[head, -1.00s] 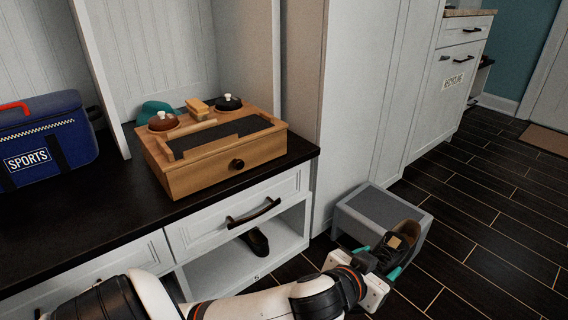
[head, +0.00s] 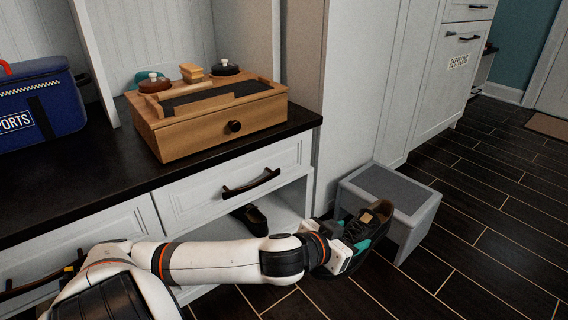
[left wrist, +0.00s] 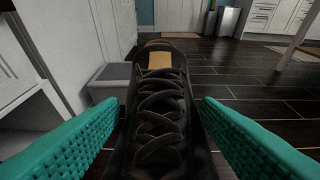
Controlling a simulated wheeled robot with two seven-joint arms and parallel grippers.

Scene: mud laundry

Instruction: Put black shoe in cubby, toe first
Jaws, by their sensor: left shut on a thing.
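My left gripper (head: 356,241) is shut on a black laced shoe (head: 382,210) in front of the grey stool, off the floor. The shoe's opening, with a tan insole, is on the side away from my wrist. In the left wrist view the shoe's laces (left wrist: 160,115) fill the middle between the teal fingers (left wrist: 165,140), with the heel opening at the far end. The cubby (head: 283,208) is the open white space under the drawer. A dark shoe (head: 251,217) lies inside it. My forearm hides the cubby's lower part. My right gripper is out of view.
The grey stool (head: 405,188) stands right of the cubby, just behind the held shoe. The drawer (head: 235,180) with a dark handle is above the cubby. A wooden box (head: 210,132) and a blue sports bag (head: 50,105) sit on the bench top. The floor at right is clear.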

